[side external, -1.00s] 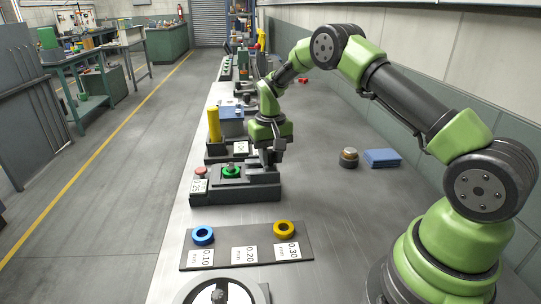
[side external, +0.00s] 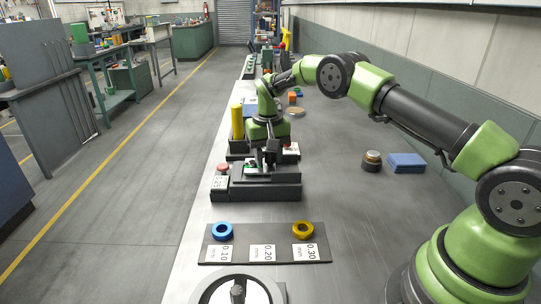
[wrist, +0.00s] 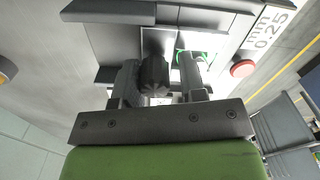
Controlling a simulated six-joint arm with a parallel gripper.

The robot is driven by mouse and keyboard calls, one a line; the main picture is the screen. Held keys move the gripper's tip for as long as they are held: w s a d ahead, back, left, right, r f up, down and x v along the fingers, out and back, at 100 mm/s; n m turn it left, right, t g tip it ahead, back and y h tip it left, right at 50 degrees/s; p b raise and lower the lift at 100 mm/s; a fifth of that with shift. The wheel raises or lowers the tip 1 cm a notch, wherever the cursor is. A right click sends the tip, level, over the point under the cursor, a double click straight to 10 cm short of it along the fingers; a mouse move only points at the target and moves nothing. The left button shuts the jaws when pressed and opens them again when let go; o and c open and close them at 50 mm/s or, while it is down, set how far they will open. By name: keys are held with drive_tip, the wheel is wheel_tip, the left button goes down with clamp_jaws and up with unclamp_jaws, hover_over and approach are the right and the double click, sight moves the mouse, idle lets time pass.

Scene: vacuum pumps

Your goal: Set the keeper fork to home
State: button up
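The dark fixture block (side external: 256,192) stands on the bench with a green ring, mostly hidden behind my gripper in the side view. The green ring (wrist: 204,57) shows in part in the wrist view, right of the fingers. My gripper (side external: 270,162) is low over the fixture, pointing down. In the wrist view my gripper (wrist: 158,85) has its two fingers apart, with a dark ribbed knob (wrist: 153,73) between them. The knob is close to the left finger, and a gap shows towards the right one. I cannot tell which part is the keeper fork.
A red button (wrist: 242,69) and a 0.25 label (side external: 220,182) are at the fixture's side. A dark plate (side external: 240,258) in front holds a blue ring (side external: 222,230) and a yellow ring (side external: 303,229). A yellow cylinder (side external: 237,122) stands behind.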

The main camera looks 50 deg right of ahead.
idle(0.3)
drive_tip(key=s+d, duration=0.4)
wheel_tip(320, 180, up, 10)
drive_tip(key=s+a+r+t, duration=0.2)
drive_tip(key=s+a+r, duration=0.3)
drive_tip(key=s+r, duration=0.2)
drive_tip(key=s+a+r+n+t, duration=0.1)
drive_tip(key=s+a+r+t, duration=0.1)
drive_tip(key=s+a+r, duration=0.3)
wheel_tip(320, 180, up, 3)
drive_tip(key=shift+s+r+t+y, duration=0.1)
drive_tip(key=shift+s+t+y, duration=0.25)
drive_tip(key=shift+s, duration=0.75)
